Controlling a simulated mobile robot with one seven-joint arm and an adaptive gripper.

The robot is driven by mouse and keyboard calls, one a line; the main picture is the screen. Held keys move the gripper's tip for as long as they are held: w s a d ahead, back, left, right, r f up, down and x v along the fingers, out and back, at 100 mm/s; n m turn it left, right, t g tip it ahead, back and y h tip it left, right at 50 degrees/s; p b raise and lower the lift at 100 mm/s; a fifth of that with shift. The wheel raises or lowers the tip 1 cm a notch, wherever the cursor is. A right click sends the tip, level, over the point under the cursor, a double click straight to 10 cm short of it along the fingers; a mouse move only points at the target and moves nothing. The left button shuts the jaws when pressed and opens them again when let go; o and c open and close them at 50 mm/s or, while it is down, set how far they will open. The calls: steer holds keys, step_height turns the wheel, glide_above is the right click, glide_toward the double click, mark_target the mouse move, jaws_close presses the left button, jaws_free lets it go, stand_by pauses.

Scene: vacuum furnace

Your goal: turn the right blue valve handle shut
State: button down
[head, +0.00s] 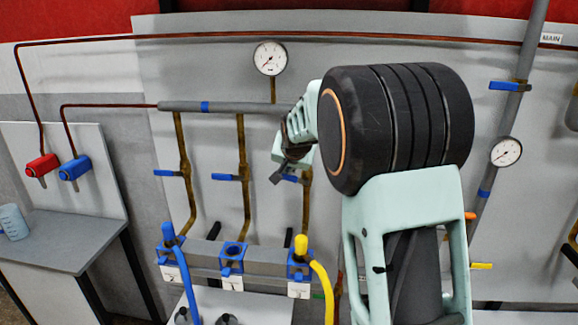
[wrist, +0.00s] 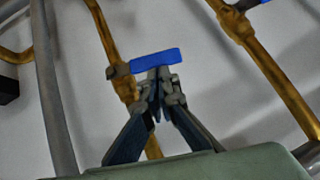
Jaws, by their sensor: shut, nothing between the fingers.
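The right blue valve handle (head: 291,178) is on the rightmost of three brass drop pipes in the head view, partly hidden by my gripper (head: 280,172). In the wrist view the blue handle (wrist: 156,60) sticks out to the right from a valve on a slanting brass pipe (wrist: 105,35), across the pipe. My gripper (wrist: 159,80) is shut and empty. Its tips overlap the handle's lower edge in the wrist view; I cannot tell whether they touch it.
A middle blue handle (head: 226,177) and a left blue handle (head: 168,173) sit on the neighbouring brass pipes. A grey manifold pipe (head: 235,108) runs above. A valve block with blue and yellow hoses (head: 322,285) is below. A gauge (head: 270,58) is higher up.

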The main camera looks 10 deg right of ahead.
steer(key=f+b, duration=0.1)
steer(key=a+b, duration=0.1)
steer(key=b, duration=0.1)
steer(key=shift+w+a+f+b, duration=0.15)
steer(key=shift+w+f+b, duration=0.05)
steer(key=shift+f+b, duration=0.15)
steer(key=shift+r, duration=0.2)
